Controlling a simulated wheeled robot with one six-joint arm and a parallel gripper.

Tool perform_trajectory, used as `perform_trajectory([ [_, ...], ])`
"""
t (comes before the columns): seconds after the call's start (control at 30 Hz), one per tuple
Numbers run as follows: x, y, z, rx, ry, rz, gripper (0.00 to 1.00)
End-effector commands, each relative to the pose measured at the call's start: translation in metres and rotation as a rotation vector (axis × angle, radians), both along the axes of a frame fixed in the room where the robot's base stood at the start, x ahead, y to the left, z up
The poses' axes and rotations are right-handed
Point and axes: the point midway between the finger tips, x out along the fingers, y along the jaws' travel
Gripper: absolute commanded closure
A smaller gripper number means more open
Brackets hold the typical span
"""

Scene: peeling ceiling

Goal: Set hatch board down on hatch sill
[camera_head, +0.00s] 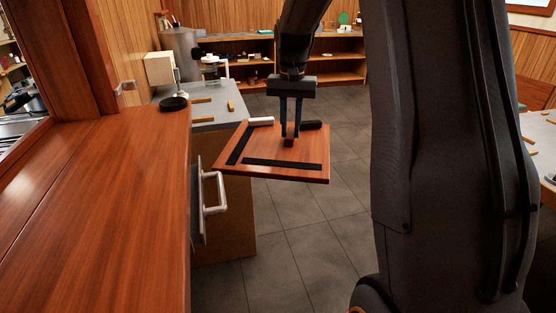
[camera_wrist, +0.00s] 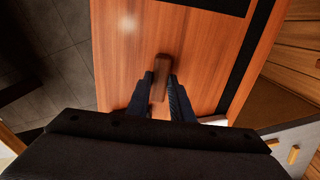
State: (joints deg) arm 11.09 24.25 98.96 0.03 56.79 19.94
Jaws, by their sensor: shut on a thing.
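The hatch board (camera_head: 267,147) is a flat square of reddish wood with black strips along two edges and a small wooden grip block (camera_head: 289,141) on top. My gripper (camera_head: 290,133) is shut on that block and holds the board roughly level above the floor. In the wrist view the fingers (camera_wrist: 165,85) pinch the block, with the board (camera_wrist: 125,60) behind it. The wide reddish wooden ledge (camera_head: 110,190) at left, below a wooden post, looks like the hatch sill. The board is to the right of the ledge, apart from it.
A black round base with a metal stand (camera_head: 174,103) is at the ledge's far end. A metal handle (camera_head: 214,193) sticks out beside the ledge. A grey worktop (camera_head: 215,113) with small wooden blocks is behind. Shelves (camera_head: 275,65) line the back; tiled floor (camera_head: 310,240) is open below.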

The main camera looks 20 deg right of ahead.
Motion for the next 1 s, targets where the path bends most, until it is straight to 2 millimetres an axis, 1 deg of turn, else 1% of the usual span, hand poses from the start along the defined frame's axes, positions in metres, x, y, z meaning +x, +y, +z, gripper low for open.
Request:
perform_trajectory([
  [0.03,0.005,-0.01,0.014,-0.002,-0.011,-0.038,1.0],
  [0.1,0.008,-0.02,0.033,-0.002,-0.011,-0.086,1.0],
  [0.3,0.006,-0.037,0.082,-0.001,-0.009,-0.186,1.0],
  [0.43,0.004,-0.039,0.113,-0.001,-0.009,-0.212,1.0],
  [0.53,0.001,-0.032,0.134,0.0,-0.008,-0.197,1.0],
  [0.67,-0.001,-0.009,0.156,0.0,-0.006,-0.12,1.0],
  [0.77,-0.002,0.015,0.166,0.0,-0.004,-0.026,1.0],
  [0.87,-0.003,0.043,0.174,0.001,-0.004,0.088,1.0],
  [1.0,-0.007,0.088,0.181,0.001,-0.002,0.275,1.0],
])
